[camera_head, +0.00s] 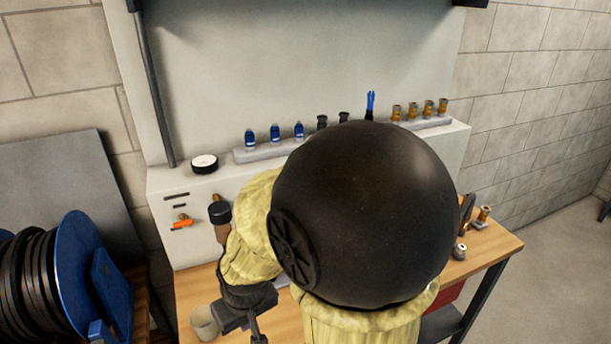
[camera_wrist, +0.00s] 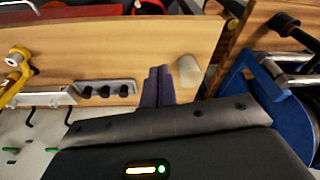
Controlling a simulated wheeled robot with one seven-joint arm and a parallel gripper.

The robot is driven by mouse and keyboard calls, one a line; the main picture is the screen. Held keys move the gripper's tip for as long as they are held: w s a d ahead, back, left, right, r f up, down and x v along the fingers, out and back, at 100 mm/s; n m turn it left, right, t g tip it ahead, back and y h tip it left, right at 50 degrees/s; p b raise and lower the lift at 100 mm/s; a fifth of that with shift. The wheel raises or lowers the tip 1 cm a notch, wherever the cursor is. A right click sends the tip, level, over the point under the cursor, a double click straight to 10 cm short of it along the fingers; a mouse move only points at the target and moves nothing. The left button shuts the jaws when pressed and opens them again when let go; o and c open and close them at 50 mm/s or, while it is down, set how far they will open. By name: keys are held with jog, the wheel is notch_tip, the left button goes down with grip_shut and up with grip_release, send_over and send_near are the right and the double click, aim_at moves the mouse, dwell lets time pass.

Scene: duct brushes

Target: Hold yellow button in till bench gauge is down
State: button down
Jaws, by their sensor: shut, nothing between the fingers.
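A round white gauge face with a black rim (camera_head: 204,163) sits on the left end of the grey bench ledge; its reading is too small to make out. No yellow button can be picked out in either view; my arm hides much of the bench's middle. My gripper (camera_head: 257,335) is low over the wooden bench top, at the lower edge of the head view. In the wrist view its two dark fingers (camera_wrist: 158,85) lie together, shut and empty, beside a pale cup (camera_wrist: 188,70) and apparently apart from it.
An orange valve handle (camera_head: 182,222) and a black-capped fitting (camera_head: 219,210) are on the bench front. Blue-topped fittings (camera_head: 275,133) and brass fittings (camera_head: 428,108) line the ledge. A blue cable reel (camera_head: 75,260) stands at left. A grey holder with black pieces (camera_wrist: 105,90) is near the fingers.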

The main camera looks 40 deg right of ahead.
jog(key=w+d+f+m+t+h+p, duration=0.2)
jog(key=w+d+m+t+h, duration=0.3)
jog(key=w+d+m, duration=0.8)
jog(key=d+r+m+t+h, duration=0.1)
jog(key=d+r+m+h, duration=0.2)
jog(key=d+h, duration=0.3)
jog(key=w+d+r+m+t+h+p, duration=0.1)
jog(key=d+r+m+h, duration=0.2)
jog(key=d, duration=0.9)
notch_tip(320, 180, up, 2)
jog(key=h, duration=0.2)
jog(key=shift+w+r+h, duration=0.2)
jog(key=shift+w+h, duration=0.05)
jog(key=shift+h, duration=0.15)
jog(key=shift+w, duration=0.1)
jog(key=w+d+p, duration=0.2)
jog(key=w, duration=0.6)
jog(key=shift+w, duration=0.25)
